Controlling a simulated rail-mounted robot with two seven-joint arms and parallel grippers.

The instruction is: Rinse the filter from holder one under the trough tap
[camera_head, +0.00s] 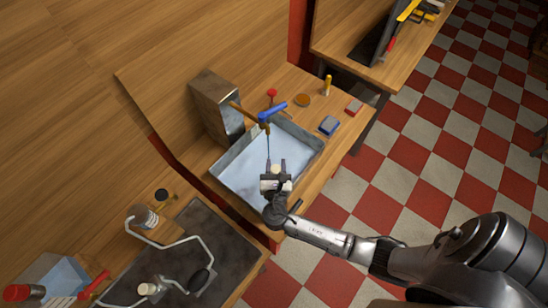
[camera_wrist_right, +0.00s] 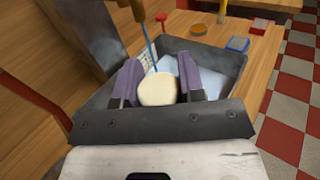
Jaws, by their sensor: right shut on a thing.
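A round cream filter (camera_head: 275,169) is held over the trough (camera_head: 310,146); it also shows in the right wrist view (camera_wrist_right: 157,90). My right gripper (camera_head: 276,164) is shut on it, one purple finger on each side (camera_wrist_right: 157,72). The brass tap (camera_head: 247,113) with a blue handle (camera_head: 272,111) stands at the trough's back. A thin blue stream (camera_wrist_right: 152,52) falls from the tap; in the wrist view it passes behind or beside the filter, and I cannot tell whether it touches. The trough is grey with a pale blue inside. My left gripper is not in view.
A metal box (camera_head: 215,103) stands left of the tap.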

